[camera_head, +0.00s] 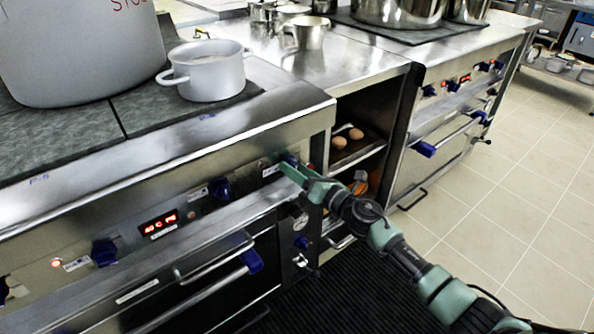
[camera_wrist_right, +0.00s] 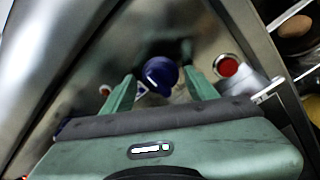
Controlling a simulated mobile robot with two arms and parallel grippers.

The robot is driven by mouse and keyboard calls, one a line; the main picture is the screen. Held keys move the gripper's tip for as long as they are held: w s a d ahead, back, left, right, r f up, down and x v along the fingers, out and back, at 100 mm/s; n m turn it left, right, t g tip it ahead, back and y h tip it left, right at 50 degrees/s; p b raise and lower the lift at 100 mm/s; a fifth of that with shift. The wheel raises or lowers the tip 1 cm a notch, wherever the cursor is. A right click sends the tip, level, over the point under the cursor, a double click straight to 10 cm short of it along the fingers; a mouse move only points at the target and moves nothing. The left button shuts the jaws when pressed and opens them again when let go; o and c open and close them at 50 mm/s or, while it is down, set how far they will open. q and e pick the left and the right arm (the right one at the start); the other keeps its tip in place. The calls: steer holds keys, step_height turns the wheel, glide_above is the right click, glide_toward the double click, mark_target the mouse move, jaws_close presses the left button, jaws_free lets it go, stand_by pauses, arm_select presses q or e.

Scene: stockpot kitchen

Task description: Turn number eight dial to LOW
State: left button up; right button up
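A blue dial (camera_head: 291,160) sits on the stove's front panel at the right end of a row of dials. The same dial (camera_wrist_right: 160,74) shows in the right wrist view. My right gripper (camera_head: 299,173) is at this dial. In the right wrist view my right gripper (camera_wrist_right: 161,92) is open, with one green finger on each side of the dial. I cannot tell whether the fingers touch it. The label beside the dial is too small to read, and the dial's setting is partly hidden. My left gripper is not in view.
More blue dials (camera_head: 220,188) and a red display (camera_head: 158,222) lie along the panel. A red button (camera_wrist_right: 227,66) is right of the dial. Oven handles (camera_head: 222,285) stick out below. A white pot (camera_head: 208,75) stands above. Eggs (camera_head: 355,133) sit in an open shelf.

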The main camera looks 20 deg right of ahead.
jaws_close()
